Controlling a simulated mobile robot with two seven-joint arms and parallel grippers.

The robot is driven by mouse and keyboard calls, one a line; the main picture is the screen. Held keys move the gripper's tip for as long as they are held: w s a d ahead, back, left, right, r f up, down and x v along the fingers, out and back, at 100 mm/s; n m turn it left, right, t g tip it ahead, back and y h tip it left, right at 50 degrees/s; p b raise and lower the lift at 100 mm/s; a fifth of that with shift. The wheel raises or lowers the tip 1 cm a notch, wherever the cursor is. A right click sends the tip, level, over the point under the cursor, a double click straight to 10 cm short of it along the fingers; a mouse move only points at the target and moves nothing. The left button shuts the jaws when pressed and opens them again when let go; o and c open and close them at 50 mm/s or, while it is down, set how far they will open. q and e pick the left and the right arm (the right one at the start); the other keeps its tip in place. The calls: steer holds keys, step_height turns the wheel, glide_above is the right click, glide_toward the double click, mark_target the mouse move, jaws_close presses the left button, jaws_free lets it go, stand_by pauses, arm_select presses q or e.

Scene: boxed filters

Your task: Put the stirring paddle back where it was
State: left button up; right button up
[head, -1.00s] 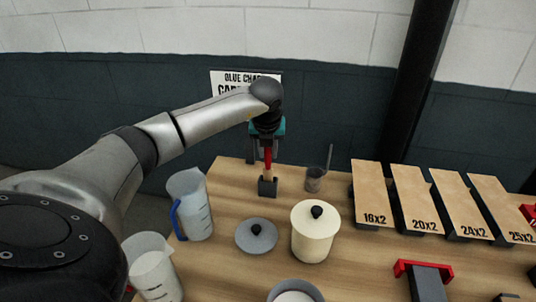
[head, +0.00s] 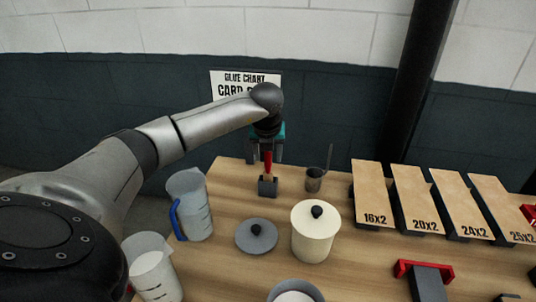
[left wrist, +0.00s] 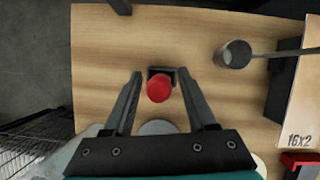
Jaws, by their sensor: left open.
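The stirring paddle's red handle (head: 268,161) stands upright in a small dark holder (head: 268,187) near the table's far edge. Its lower end is hidden in the holder. In the left wrist view, the round red handle top (left wrist: 158,90) lies between my fingers, with the dark holder (left wrist: 153,72) below it. My left gripper (head: 265,158) points down over the paddle. It is open, with a finger on each side of the handle and gaps showing in the left wrist view (left wrist: 160,76). My right gripper does not show.
A grey cup with a rod (head: 314,180) stands right of the holder. A lidded cream pot (head: 315,240), a grey lid (head: 256,236) and a blue-handled jug (head: 191,207) stand nearer. Labelled boards (head: 372,194) line the right. A sign (head: 228,88) is behind.

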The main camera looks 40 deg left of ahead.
arm_select(q)
steer(key=shift+r, duration=0.35)
steer(key=v, duration=1.1)
steer(key=shift+r+p, duration=0.3)
steer(key=shift+p, duration=0.1)
steer(key=shift+s+d, duration=0.1)
